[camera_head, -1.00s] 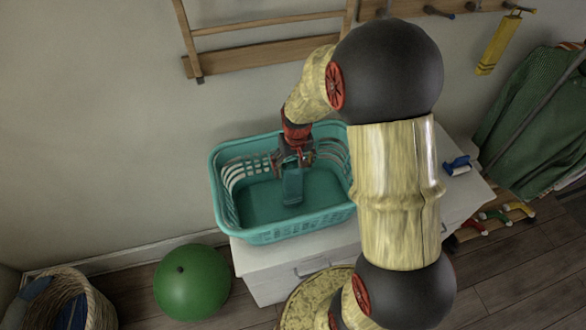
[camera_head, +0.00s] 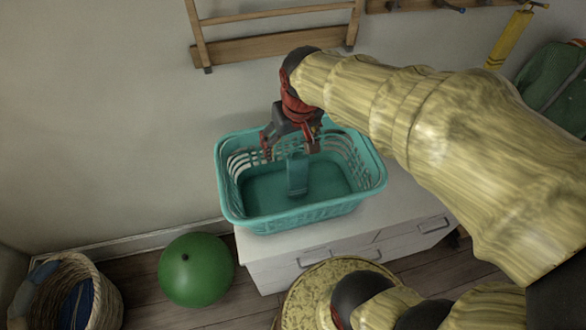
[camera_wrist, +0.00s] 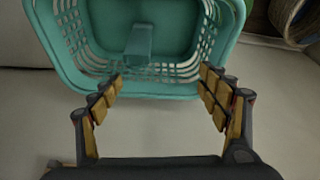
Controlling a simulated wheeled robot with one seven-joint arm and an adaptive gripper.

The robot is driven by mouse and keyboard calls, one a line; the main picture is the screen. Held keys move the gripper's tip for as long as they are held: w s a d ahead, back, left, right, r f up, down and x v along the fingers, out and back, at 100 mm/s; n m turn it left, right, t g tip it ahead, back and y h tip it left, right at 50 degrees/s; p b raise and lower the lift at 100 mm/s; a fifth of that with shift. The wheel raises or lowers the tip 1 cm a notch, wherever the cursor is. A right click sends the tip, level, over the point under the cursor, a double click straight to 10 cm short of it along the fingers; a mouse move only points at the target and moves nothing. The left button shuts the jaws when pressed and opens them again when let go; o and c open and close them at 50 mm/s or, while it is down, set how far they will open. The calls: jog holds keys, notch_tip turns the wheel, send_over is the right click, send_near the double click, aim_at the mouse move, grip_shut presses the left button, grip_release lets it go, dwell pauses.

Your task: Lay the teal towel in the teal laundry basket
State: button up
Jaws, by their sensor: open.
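The teal laundry basket (camera_head: 300,212) stands upright on a white cabinet; its slotted wall and rim also show in the wrist view (camera_wrist: 228,36). The teal towel (camera_head: 297,176) is a narrow folded piece inside the basket, seemingly standing or leaning near the back wall; I cannot tell exactly how it rests. It also shows in the wrist view (camera_wrist: 139,44), beyond my fingertips. My gripper (camera_head: 290,146) is over the back part of the basket, above the towel. In the wrist view my gripper (camera_wrist: 162,78) has its fingers wide apart with nothing between them.
The white cabinet (camera_head: 290,252) stands against the wall. A green ball (camera_head: 196,270) and a wicker basket (camera_head: 100,290) with blue cloth are on the floor at left. A wooden rack (camera_head: 270,45) hangs on the wall behind my gripper. A yellow item (camera_head: 508,40) hangs at upper right.

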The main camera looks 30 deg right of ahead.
jog(key=s+a+r+t, duration=0.1)
jog(key=s+a+r, duration=0.1)
jog(key=s, duration=0.3)
jog(key=s+a+r+n+t, duration=0.1)
jog(key=s+a+r, duration=0.2)
jog(key=s, duration=0.3)
jog(key=shift+s+a+r+n+y, duration=0.2)
jog(key=shift+s+a+n+y, duration=0.1)
jog(key=shift+a, duration=0.2)
notch_tip(320, 180, down, 10)
jog(key=b, duration=1)
jog(key=shift+f, duration=0.15)
jog(key=shift+c, duration=1)
